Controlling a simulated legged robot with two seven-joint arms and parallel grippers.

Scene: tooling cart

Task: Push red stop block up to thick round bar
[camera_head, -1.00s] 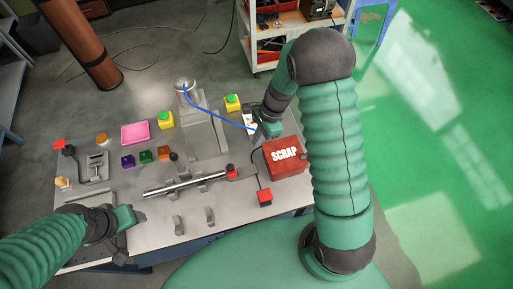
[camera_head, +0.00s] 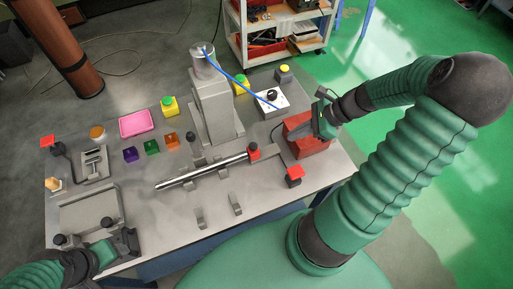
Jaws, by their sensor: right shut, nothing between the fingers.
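The thick round bar (camera_head: 200,172) is a shiny metal rod lying slantwise on the bench, in a grey fixture. A small red block (camera_head: 254,151), which looks like the stop block, stands at the bar's right end; whether they touch is too small to tell. My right gripper (camera_head: 318,129) is shut and empty, over the red scrap box (camera_head: 305,146), right of the red block and apart from it. My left gripper (camera_head: 127,241) is at the bench's front left, far from the block; its finger opening is not clear.
A grey column (camera_head: 213,100) with a blue cable stands behind the bar. A white switch box (camera_head: 271,103) is behind the scrap box. A red-topped piece (camera_head: 295,174) stands at the front right. Pink tray (camera_head: 136,123) and coloured cubes lie to the left.

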